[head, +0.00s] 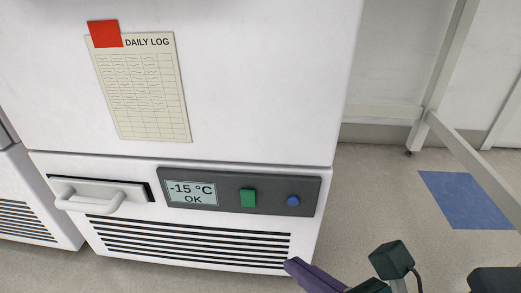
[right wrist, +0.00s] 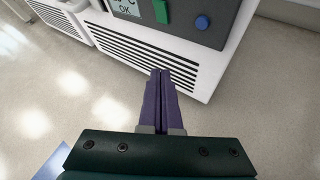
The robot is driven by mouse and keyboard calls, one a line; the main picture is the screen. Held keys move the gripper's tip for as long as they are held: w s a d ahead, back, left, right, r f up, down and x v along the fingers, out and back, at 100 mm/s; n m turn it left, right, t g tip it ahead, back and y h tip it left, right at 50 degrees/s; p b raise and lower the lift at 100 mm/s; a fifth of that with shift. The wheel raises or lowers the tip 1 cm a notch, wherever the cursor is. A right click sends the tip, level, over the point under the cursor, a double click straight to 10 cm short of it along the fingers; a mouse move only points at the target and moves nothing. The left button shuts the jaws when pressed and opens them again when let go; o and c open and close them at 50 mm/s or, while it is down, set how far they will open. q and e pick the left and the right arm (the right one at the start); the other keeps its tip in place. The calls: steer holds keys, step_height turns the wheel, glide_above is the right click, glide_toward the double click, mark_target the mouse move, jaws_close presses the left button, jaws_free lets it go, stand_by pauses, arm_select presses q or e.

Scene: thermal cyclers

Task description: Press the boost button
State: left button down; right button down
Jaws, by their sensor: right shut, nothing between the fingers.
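A dark control panel (head: 230,205) sits low on the front of a white freezer. It holds a display (head: 192,193) reading "-15 °C OK", a green rectangular switch (head: 248,198) and a round blue button (head: 293,201) at its right. No label naming the boost button is readable. The blue button also shows in the right wrist view (right wrist: 202,23), beside the green switch (right wrist: 161,11). My right gripper (head: 292,265) has purple fingers, closed together and empty, below and apart from the panel. It points toward the vent in the right wrist view (right wrist: 160,72). My left gripper is out of view.
The freezer has a drawer handle (head: 100,197), vent slats (head: 190,243) and a daily log sheet (head: 140,90) under a red square (head: 104,33). A white frame (head: 440,80) stands at the right. A blue patch (head: 468,200) lies on the open floor.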

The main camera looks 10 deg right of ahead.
mark_target(293, 201)
steer(key=w+d+b, duration=0.2)
steer(key=w+b, duration=0.1)
steer(key=w, duration=0.5)
steer(key=shift+w, duration=0.35)
steer(key=shift+d, duration=0.1)
stand_by(0.5)
stand_by(0.8)
steer(key=shift+w, duration=0.15)
stand_by(0.3)
steer(key=shift+w+d, duration=0.15)
steer(key=shift+w, duration=0.1)
